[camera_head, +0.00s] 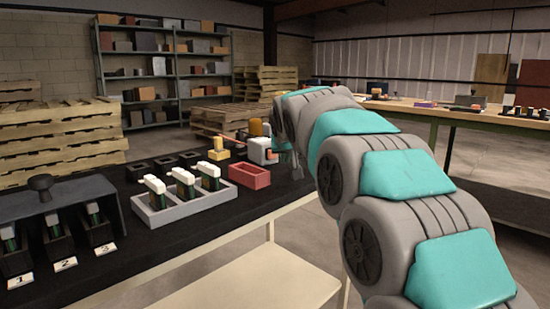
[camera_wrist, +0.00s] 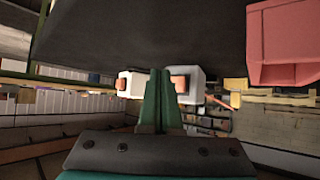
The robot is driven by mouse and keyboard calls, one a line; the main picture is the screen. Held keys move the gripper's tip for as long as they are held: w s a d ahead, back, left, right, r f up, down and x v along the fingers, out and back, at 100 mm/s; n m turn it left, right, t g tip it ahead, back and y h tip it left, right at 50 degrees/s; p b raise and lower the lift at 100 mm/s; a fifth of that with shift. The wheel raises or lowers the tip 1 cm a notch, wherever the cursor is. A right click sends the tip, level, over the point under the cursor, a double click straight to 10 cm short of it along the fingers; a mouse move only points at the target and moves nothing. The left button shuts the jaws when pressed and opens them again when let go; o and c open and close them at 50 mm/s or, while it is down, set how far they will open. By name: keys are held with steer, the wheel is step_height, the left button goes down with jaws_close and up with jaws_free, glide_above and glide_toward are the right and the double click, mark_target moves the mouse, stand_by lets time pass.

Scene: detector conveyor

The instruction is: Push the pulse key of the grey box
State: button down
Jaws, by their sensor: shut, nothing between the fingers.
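A small pale grey box (camera_head: 260,151) stands at the far end of the black work surface, partly behind my wrist. In the wrist view the pale grey box (camera_wrist: 197,88) shows just beyond my fingertips, with an orange patch on its near face that may be the pulse key. A white block with an orange patch (camera_wrist: 131,84) shows left of the fingers. My gripper (camera_wrist: 159,73) is shut and empty, its green fingers overlapping the box in the picture. I cannot tell whether they touch it. In the head view my gripper is mostly hidden by my arm.
A red open bin (camera_head: 249,177), also in the wrist view (camera_wrist: 280,70), stands beside the box. A grey tray (camera_head: 160,222) holds several white-topped devices. A yellow piece (camera_head: 219,154) sits behind. A grey lidded rack (camera_head: 70,192) with numbered slots is at left.

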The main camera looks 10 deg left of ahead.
steer(key=shift+s+d+b, duration=0.4)
steer(key=shift+s+d, duration=0.8)
steer(key=shift+s, duration=0.2)
